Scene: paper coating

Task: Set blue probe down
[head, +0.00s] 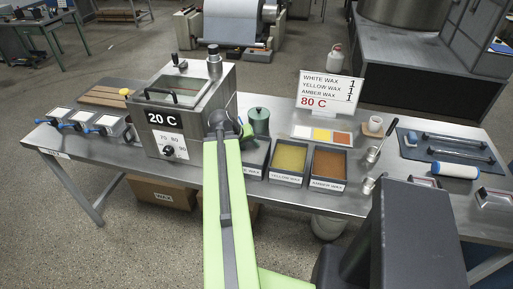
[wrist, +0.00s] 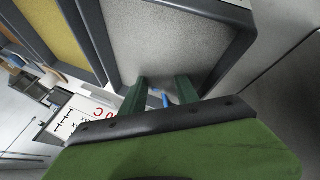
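My gripper (head: 246,130) is over the dark-rimmed white wax tray, just right of the grey 20 C tank (head: 185,112). In the wrist view, its two green fingers (wrist: 161,84) have a small blue piece between them, the blue probe (wrist: 163,98); they seem shut on it. Most of the probe is hidden behind the gripper. The grey-white tray surface (wrist: 180,40) lies beyond the fingertips. In the head view, my arm hides the probe.
Yellow (head: 289,157) and amber (head: 329,164) wax trays stand to the right. A wax sign (head: 331,91) stands behind them. Several blue-handled frames (head: 104,120) are at the left. A green-grey canister (head: 259,121) stands close behind my gripper. Tools lie on a dark mat (head: 448,142) at the right.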

